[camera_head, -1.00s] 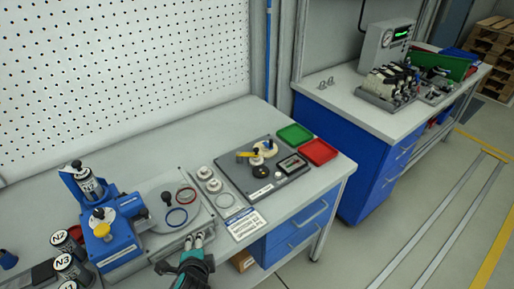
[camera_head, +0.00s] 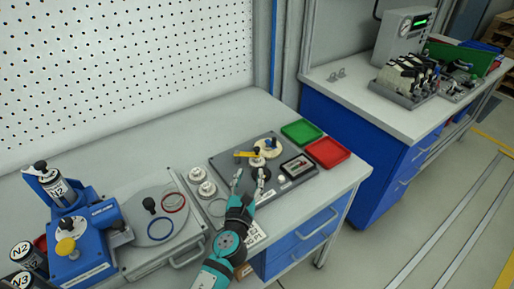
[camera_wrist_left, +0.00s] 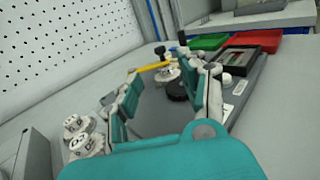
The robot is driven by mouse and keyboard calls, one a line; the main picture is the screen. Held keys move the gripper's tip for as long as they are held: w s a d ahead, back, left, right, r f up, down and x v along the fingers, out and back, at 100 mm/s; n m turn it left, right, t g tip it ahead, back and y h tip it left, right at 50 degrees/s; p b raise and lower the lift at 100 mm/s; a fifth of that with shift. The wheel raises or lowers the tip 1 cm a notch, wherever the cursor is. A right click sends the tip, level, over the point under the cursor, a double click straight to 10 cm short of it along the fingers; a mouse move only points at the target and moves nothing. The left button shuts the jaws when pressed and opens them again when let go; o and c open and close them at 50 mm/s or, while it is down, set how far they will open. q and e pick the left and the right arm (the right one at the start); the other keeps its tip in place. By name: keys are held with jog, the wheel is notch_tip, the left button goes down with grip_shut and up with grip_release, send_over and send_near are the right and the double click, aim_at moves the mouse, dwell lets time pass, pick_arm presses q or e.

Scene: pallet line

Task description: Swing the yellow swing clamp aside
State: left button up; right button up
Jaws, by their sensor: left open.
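The yellow swing clamp (camera_head: 245,154) is a short yellow bar on the dark fixture plate (camera_head: 226,168), beside a cream round part with a dark-blue knob (camera_head: 271,143). In the left wrist view the yellow clamp (camera_wrist_left: 152,67) lies ahead, between and beyond the fingers. My left gripper (camera_head: 249,178) is open and empty over the front of the plate, apart from the clamp. In the left wrist view its fingers (camera_wrist_left: 163,92) are spread wide. A black round knob (camera_wrist_left: 177,90) shows between them. My right gripper is not in view.
A green tray (camera_head: 301,131) and a red tray (camera_head: 328,152) lie right of the plate. A small display box (camera_head: 298,165) sits on the plate's right part. White round parts (camera_head: 203,182) stand left of the plate. The blue station (camera_head: 83,240) is further left.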

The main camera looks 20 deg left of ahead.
aim_at(256, 152)
pick_arm(q)
jog(key=w, duration=0.4)
jog(key=shift+w+a, duration=0.3)
jog(key=w, duration=0.5)
jog(key=shift+a+f, duration=0.1)
jog(key=shift+a, duration=0.2)
jog(key=shift+w+a+b, duration=0.15)
jog(key=shift+w+b, duration=0.3)
jog(key=shift+w, duration=1.1)
jog(key=c, duration=0.9)
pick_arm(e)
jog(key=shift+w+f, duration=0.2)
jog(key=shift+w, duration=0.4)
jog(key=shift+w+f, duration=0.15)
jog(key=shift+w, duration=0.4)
pick_arm(q)
jog(key=shift+a, duration=0.1)
